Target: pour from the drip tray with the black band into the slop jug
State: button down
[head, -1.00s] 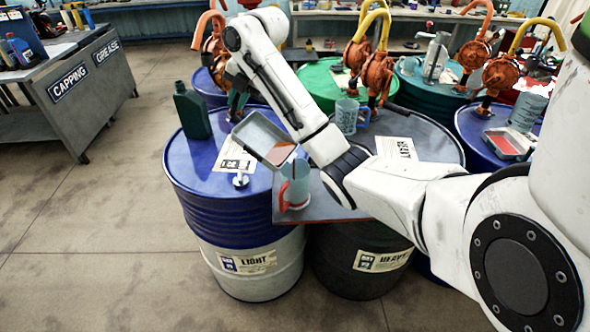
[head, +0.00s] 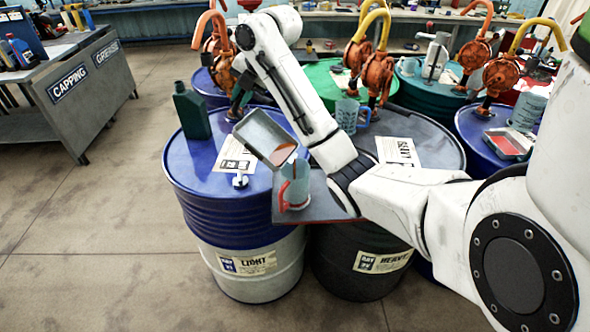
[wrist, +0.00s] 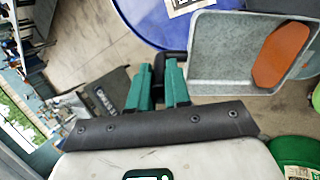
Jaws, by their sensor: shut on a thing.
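My gripper (wrist: 164,85) is shut on the near end of a grey metal drip tray (wrist: 215,65), at its dark handle piece. In the head view the tray (head: 258,130) is tilted, its low corner down to the right, with orange-red oil (head: 283,155) pooled there. That low corner is above and close to the mouth of a translucent blue jug with a red handle (head: 299,188), upright on a grey stand with a red edge. I cannot make out a stream of oil, nor a black band on the tray. The oil also shows in the wrist view (wrist: 281,54).
A blue drum (head: 215,205) and a dark drum (head: 425,140) flank the stand. A dark green bottle (head: 191,112) stands on the blue drum. Another blue jug (head: 348,115) stands behind my arm. A second tray with red liquid (head: 508,144) lies at right. Orange pumps stand behind.

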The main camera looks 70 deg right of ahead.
jog(key=shift+s+r, duration=0.2)
jog(key=shift+s+a+r+t, duration=0.1)
jog(key=shift+s+r+t, duration=0.25)
jog(key=shift+s+t, duration=0.05)
dwell(0.3)
jog(key=shift+s+r+b, duration=0.1)
jog(key=shift+s+b, duration=0.05)
jog(key=shift+b, duration=0.15)
jog(key=shift+s+r+t, duration=0.35)
jog(key=shift+s+t, duration=0.15)
jog(key=shift+s, duration=0.05)
jog(key=shift+s+a+r+b, duration=0.1)
jog(key=shift+s+r+b, duration=0.15)
jog(key=shift+b, duration=0.15)
jog(key=shift+s+r+t, duration=0.25)
jog(key=shift+s+t, duration=0.25)
jog(key=shift+s, duration=0.05)
